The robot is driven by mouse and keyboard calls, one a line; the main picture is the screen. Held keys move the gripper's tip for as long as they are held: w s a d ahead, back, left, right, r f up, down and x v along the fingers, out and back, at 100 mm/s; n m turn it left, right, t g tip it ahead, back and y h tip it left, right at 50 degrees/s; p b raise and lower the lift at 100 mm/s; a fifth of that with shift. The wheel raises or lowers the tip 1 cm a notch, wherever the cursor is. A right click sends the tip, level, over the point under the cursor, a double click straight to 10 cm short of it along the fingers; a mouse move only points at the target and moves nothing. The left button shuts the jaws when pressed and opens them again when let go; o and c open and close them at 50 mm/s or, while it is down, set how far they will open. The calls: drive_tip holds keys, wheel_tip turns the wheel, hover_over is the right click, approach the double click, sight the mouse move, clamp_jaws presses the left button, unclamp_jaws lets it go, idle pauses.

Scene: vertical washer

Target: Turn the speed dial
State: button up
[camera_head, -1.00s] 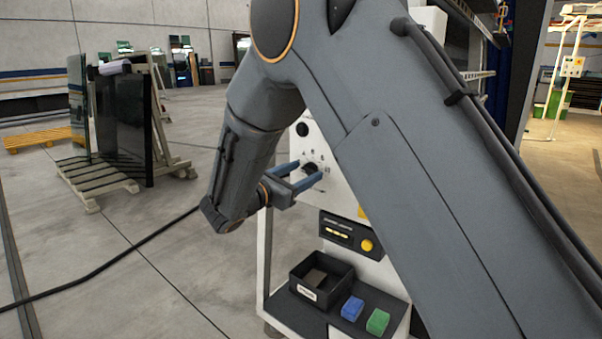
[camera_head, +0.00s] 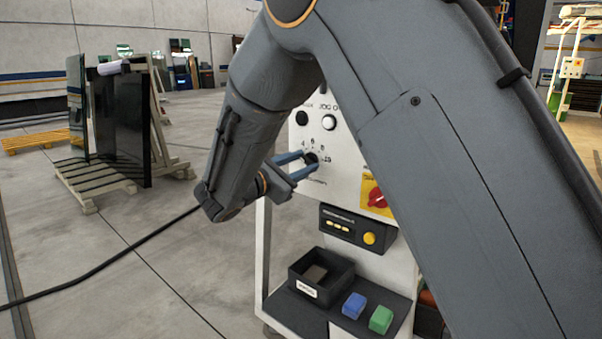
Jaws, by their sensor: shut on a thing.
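The speed dial (camera_head: 311,158) is a small dark knob on the white control panel (camera_head: 343,150), with numbers printed around it. My gripper (camera_head: 308,162) is at the panel, its blue fingers shut on the dial from the left, one above and one below. The dial is partly hidden by the fingers, so its pointer setting cannot be read.
A white button (camera_head: 329,122) and a dark button (camera_head: 302,118) sit above the dial. A red switch on a yellow plate (camera_head: 376,198) is to the lower right. Below are a black box with a yellow knob (camera_head: 369,238), an open bin (camera_head: 322,253), and blue (camera_head: 354,305) and green (camera_head: 380,319) blocks.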

drive_tip(key=shift+m+b, duration=2.2)
drive_tip(key=shift+b, duration=0.6)
drive_tip(key=o, duration=1.1)
drive_tip(key=shift+c, duration=0.2)
drive_tip(key=b+v, duration=0.1)
drive_tip(key=v, duration=0.6)
drive_tip(key=shift+s+a, duration=0.25)
drive_tip(key=shift+s, duration=0.1)
drive_tip(key=shift+d+f, duration=0.1)
